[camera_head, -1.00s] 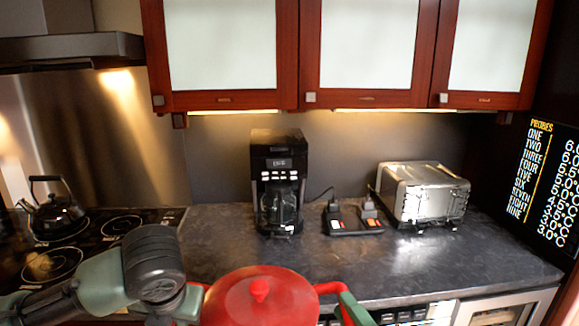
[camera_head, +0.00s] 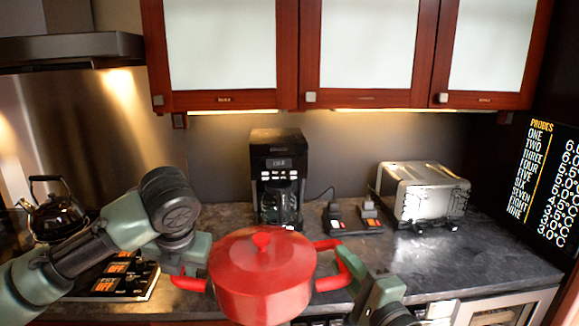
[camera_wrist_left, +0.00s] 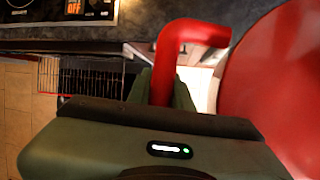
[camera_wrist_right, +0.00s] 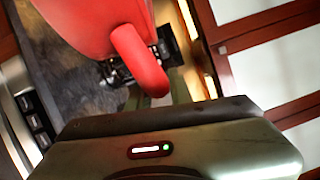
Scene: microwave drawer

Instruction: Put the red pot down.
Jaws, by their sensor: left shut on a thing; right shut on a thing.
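The red pot (camera_head: 262,285), with its lid and red knob on, is held level between my two grippers at the front edge of the dark countertop (camera_head: 420,262). I cannot tell whether its base touches the counter. My left gripper (camera_head: 190,275) is shut on the pot's left handle, which also shows in the left wrist view (camera_wrist_left: 180,60). My right gripper (camera_head: 345,268) is shut on the right handle, seen in the right wrist view (camera_wrist_right: 138,60). The fingertips are partly hidden by the gripper bodies and handles.
A black coffee maker (camera_head: 278,180) stands behind the pot. A charger-like black device (camera_head: 352,220) and a silver toaster (camera_head: 425,193) stand to its right. The cooktop with a black kettle (camera_head: 50,212) is at the left. Counter right of the pot is clear.

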